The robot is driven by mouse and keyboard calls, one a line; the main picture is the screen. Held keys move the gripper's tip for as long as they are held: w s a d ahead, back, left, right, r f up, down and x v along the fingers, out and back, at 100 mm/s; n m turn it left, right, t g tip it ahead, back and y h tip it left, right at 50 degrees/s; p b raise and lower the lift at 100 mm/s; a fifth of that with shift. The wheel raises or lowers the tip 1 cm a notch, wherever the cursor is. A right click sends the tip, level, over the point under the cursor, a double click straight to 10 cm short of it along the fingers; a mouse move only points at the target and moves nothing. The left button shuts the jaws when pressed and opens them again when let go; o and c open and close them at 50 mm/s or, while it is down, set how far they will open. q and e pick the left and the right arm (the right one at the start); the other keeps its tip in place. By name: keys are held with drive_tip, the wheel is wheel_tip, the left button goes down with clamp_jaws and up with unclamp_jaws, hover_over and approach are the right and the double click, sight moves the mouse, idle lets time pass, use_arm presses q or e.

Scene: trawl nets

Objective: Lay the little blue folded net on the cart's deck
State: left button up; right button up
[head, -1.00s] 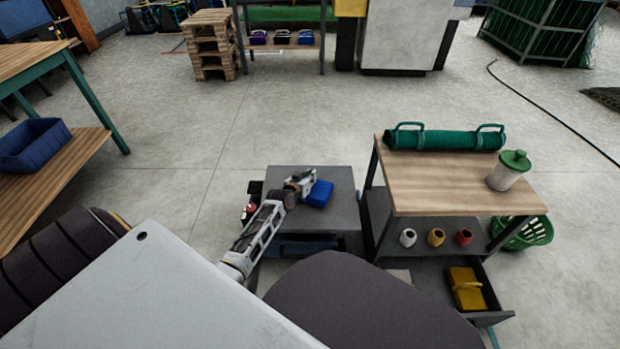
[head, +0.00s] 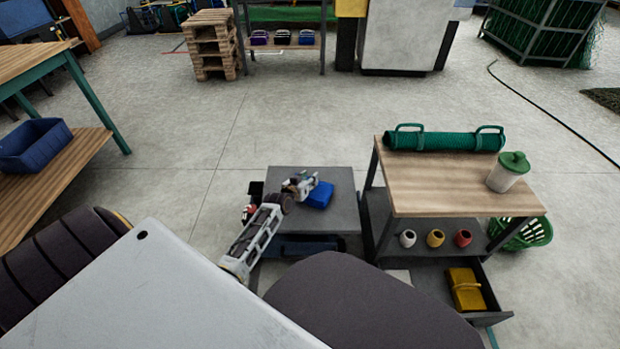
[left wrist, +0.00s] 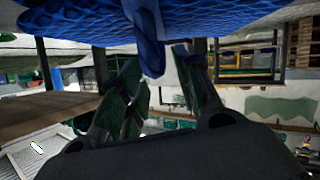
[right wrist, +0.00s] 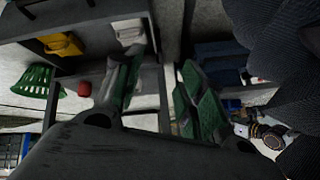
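The little blue folded net (head: 319,195) lies on the grey deck (head: 343,220) of the cart, toward its middle. My left gripper (head: 304,185) is at the net's left side, close to it. In the left wrist view the blue net (left wrist: 230,14) fills the top, and a blue strap or handle (left wrist: 150,58) hangs near the fingertips. The fingers of my left gripper (left wrist: 160,75) stand apart, with a gap beside the strap. My right gripper (right wrist: 163,75) shows only in its own wrist view, open and empty.
A wooden-topped table (head: 440,190) stands right of the cart, with a green rolled net (head: 445,140) and a lidded jar (head: 508,172). Its lower shelf holds small spools, and a drawer holds a yellow folded net (head: 466,288). Open floor lies behind the cart.

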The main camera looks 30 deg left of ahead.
use_arm(q)
drive_tip(key=p+v, duration=0.1)
drive_tip(key=v, duration=0.3)
drive_tip(key=shift+r+p, duration=0.1)
drive_tip(key=shift+p, duration=0.3)
drive_tip(key=p+v, duration=0.2)
drive_tip(key=v, duration=0.4)
use_arm(e)
wheel_tip(320, 180, up, 7)
drive_tip(key=d+g+h, duration=0.1)
drive_tip(key=shift+s+d+r+n, duration=0.2)
drive_tip(key=shift+s+d+n, duration=0.05)
drive_tip(key=shift+n, duration=0.15)
use_arm(q)
drive_tip(key=s+d+m+g+h, duration=0.4)
drive_tip(key=s+d+g, duration=0.4)
drive_tip(key=s+d, duration=1.4)
drive_tip(key=d+m, duration=0.1)
drive_tip(key=d, duration=0.2)
drive_tip(key=shift+s+r+m+g, duration=0.25)
drive_tip(key=shift+r+m+g, duration=0.05)
drive_tip(key=shift+w+d+h, duration=0.1)
drive_tip(key=shift+d+h, duration=0.1)
drive_tip(key=shift+h, duration=0.1)
use_arm(e)
drive_tip(key=shift+s+d, duration=0.1)
drive_tip(key=shift+d, duration=0.05)
